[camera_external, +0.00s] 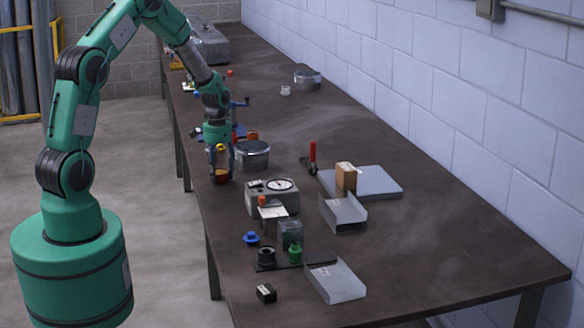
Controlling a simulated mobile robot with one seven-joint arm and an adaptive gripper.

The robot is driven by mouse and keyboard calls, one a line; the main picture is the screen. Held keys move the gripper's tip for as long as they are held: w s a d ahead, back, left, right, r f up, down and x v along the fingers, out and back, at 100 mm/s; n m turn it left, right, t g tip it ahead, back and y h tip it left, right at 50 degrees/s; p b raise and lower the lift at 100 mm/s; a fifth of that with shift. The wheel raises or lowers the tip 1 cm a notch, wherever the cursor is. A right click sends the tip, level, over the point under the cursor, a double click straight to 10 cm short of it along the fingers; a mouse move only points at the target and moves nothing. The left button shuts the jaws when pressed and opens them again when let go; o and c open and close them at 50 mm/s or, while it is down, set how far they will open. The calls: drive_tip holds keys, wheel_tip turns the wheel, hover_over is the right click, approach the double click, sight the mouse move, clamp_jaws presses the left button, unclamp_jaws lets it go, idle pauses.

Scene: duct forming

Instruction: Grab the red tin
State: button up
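A small reddish-orange tin-like thing (222,177) stands on the dark table near its left edge. It is low and round, and its upper part is partly hidden by my gripper. My gripper (221,160) points down right over it, with its fingers at or just above its top. I cannot tell whether the fingers touch it or are closed around it, as they are small and dark here.
A round grey lidded container (252,154) stands close to the right of my gripper. A grey box with a dial (272,197) is nearer the camera. Metal trays (336,281), a cardboard box (346,178) and a grey plate (375,182) lie farther right. The table's right front is clear.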

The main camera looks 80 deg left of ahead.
sight(219, 173)
drive_tip(key=shift+c, duration=0.5)
drive_tip(key=shift+r+p, duration=0.3)
drive_tip(key=shift+r, duration=0.6)
wheel_tip(219, 173, up, 2)
drive_tip(key=shift+r+p, duration=0.1)
drive_tip(key=shift+p, duration=0.25)
drive_tip(key=s+d+r+p, duration=0.1)
drive_tip(key=s+d+p, duration=0.1)
drive_tip(key=s+d, duration=0.8)
drive_tip(key=shift+s+d, duration=0.35)
drive_tip(key=shift+s, duration=0.55)
